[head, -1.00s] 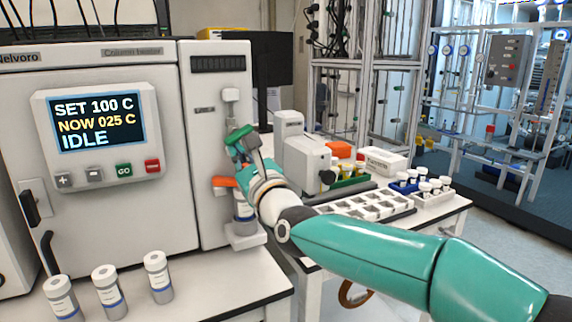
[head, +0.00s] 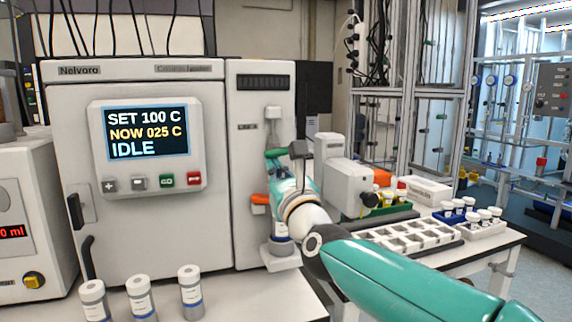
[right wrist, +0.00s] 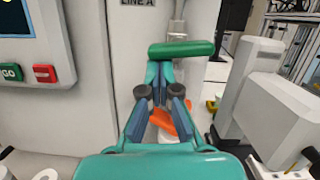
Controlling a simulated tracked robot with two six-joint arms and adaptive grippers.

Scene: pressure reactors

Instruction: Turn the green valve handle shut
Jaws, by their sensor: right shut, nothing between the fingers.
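The green valve handle (right wrist: 182,48) lies level, crosswise to the upright pipe behind it, in the right wrist view. In the head view the handle (head: 274,153) shows at the front of the white reactor column, partly hidden by my right gripper. My right gripper (right wrist: 161,83) is shut and empty, its fingertips just below the handle; I cannot tell whether they touch it. In the head view the right gripper (head: 290,166) is at the column, seen from behind. My left gripper is out of view.
An orange handle (head: 260,198) sits lower on the column, also behind my fingers in the right wrist view (right wrist: 164,122). The white heater cabinet (head: 150,225) stands left. A grey-white instrument (head: 350,182) and a sample tray (head: 405,236) stand close on the right. Labelled vials (head: 191,287) stand in front.

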